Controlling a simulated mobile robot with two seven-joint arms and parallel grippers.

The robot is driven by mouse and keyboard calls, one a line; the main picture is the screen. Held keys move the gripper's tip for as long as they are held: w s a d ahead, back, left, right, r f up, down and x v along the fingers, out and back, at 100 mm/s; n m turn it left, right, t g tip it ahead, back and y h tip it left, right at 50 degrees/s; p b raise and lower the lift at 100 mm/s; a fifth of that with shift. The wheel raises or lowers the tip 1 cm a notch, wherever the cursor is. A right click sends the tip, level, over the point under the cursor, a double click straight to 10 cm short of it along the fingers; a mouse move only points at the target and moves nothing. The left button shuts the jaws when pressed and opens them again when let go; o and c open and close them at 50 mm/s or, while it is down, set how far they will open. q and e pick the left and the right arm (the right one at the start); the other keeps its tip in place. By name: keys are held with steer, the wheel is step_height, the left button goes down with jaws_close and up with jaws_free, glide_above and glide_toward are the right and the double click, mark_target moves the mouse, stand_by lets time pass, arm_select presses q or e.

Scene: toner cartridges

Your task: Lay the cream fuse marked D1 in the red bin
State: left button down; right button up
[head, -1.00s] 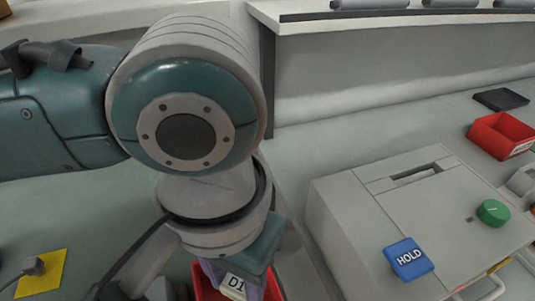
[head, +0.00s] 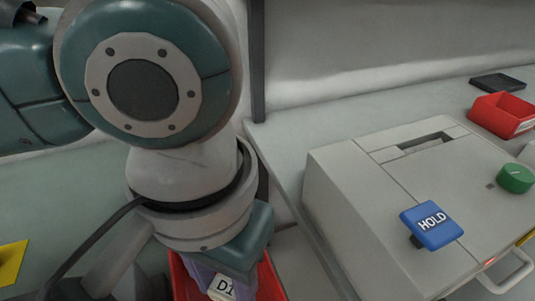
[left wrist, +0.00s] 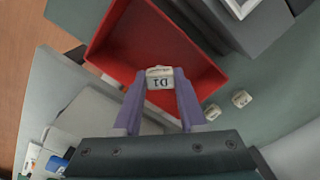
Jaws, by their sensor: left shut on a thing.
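The cream fuse marked D1 (head: 222,288) is held between the purple fingers of my left gripper (head: 217,282). In the left wrist view the fuse (left wrist: 160,77) sits between the fingertips of my left gripper (left wrist: 160,88), its label facing the camera. The red bin (head: 268,280) is below the gripper in the head view, mostly hidden by it and cut off by the lower edge. In the left wrist view the red bin (left wrist: 205,68) lies open behind the fuse, and its visible floor is bare. My right gripper is not in view.
Two other cream fuses, one here (left wrist: 212,112) and one here (left wrist: 241,98), lie outside the bin. A grey machine (head: 350,190) with a blue HOLD sign (head: 432,225) and green knob (head: 515,178) stands at right. Another red bin (head: 503,118) is farther back.

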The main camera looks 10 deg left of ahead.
arm_select(q)
steer(key=shift+c, duration=1.9)
jaws_free()
steer(key=shift+r, duration=0.1)
steer(key=s+d+r+m+t+h+p, duration=0.15)
steer(key=d+r+h+p, duration=0.35)
steer(key=r, duration=0.6)
steer(key=s+a+n+t+y+p, duration=0.1)
steer(key=s+a+y+p, duration=0.15)
steer(key=a, duration=0.55)
steer(key=s+a+n+t+y+p, duration=0.15)
steer(key=s+a+p, duration=0.25)
steer(key=a, duration=0.4)
step_height(320, 180, up, 35)
steer(key=p, duration=3.5)
steer(key=shift+d+r+m+y, duration=0.15)
steer(key=shift+d+m+y, duration=0.1)
steer(key=shift+m+y, duration=0.15)
